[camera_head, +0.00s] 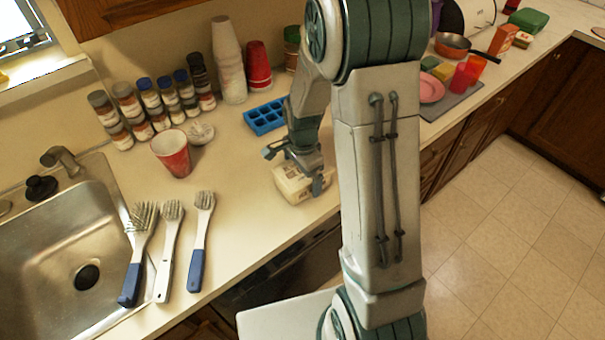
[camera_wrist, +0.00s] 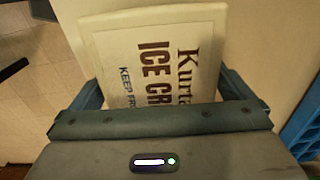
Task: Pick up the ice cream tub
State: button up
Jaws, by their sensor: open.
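The ice cream tub (camera_head: 297,186) is a cream-white box on the counter near its front edge, below my gripper (camera_head: 294,167). In the wrist view the tub's lid (camera_wrist: 150,55) shows printed words including "ICE CR". My gripper (camera_wrist: 163,95) is open, with one finger at the left side of the tub and one at the right. The tub lies between the fingers. I cannot tell whether either finger touches it. Part of the tub is hidden behind my gripper in both views.
A blue ice tray (camera_head: 264,117) lies behind the tub. A red cup (camera_head: 172,153) and several brushes (camera_head: 170,240) are to the left, beside the sink (camera_head: 60,255). Stacked cups (camera_head: 229,60) and spice jars stand at the back. The counter between the cup and tub is clear.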

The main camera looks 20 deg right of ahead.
jog(key=shift+f, duration=0.35)
jog(key=c, duration=1)
jog(key=shift+c, duration=0.5)
jog(key=shift+r, duration=0.1)
